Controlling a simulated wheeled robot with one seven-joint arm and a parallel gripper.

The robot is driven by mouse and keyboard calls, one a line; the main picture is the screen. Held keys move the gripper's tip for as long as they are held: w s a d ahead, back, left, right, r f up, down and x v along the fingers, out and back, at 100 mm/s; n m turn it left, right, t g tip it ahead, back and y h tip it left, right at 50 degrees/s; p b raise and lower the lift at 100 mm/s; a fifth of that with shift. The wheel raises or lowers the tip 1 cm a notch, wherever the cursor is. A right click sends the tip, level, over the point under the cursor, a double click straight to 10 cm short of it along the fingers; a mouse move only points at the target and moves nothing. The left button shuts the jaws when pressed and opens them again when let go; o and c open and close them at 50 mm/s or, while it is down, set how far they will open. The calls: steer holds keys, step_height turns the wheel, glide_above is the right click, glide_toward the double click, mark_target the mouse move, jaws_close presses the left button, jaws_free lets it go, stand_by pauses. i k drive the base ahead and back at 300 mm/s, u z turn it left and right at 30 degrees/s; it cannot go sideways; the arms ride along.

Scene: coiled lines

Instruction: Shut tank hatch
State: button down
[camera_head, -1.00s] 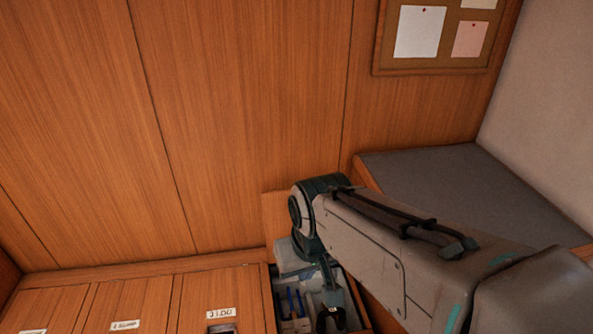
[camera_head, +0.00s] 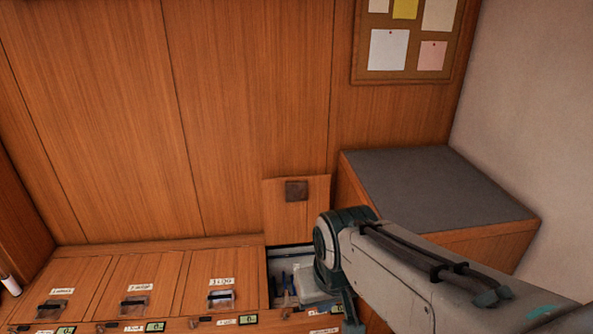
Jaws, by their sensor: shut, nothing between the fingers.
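The open hatch lid (camera_head: 297,222) is a square wooden panel with a dark square plate. It stands upright against the back wall, behind the rightmost compartment. That open compartment (camera_head: 276,258) has pale walls and holds blue and dark items and a pale block. My gripper (camera_head: 353,328) is at the bottom edge of the view, right of the opening and in front of the lid, apart from it. Only its top shows; the fingertips are cut off. It is shut and holds nothing that I can see. My arm hides the compartment's right side.
Three shut wooden hatches with labels and dark latches, one of them here (camera_head: 140,285), line the bench to the left. A grey-topped wooden box (camera_head: 440,185) stands at the right. A cork board (camera_head: 362,65) hangs on the wall above.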

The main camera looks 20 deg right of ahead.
mark_target(292, 206)
steer(key=z, duration=0.25)
steer(key=i, duration=1)
